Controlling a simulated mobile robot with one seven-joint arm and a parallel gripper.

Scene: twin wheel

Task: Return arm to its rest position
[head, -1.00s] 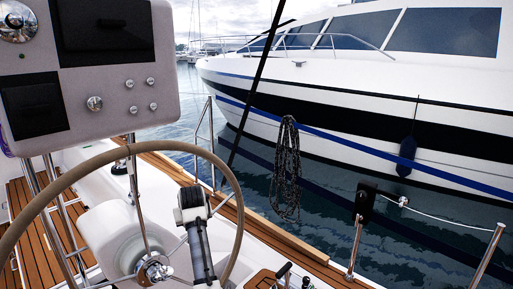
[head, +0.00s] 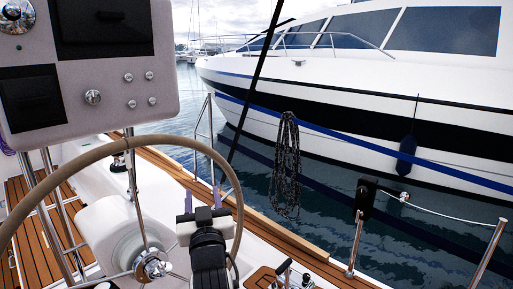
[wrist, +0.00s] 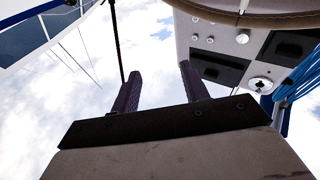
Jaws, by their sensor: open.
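My gripper (head: 203,195) shows in the head view at the lower middle, behind the right part of the tan steering wheel rim (head: 165,140). Its pale palm sits on top of my dark wrist, and its fingers point up. In the wrist view, the two dark fingers of my gripper (wrist: 160,70) stand well apart with only cloudy sky between them. It is open and holds nothing. Whether the gripper touches the rim I cannot tell.
The instrument console (head: 95,85) stands at upper left; it also shows in the wrist view (wrist: 225,45). A coiled rope (head: 286,165) hangs over water at the right, before a white yacht (head: 350,85). A rail post (head: 357,240) stands at the lower right.

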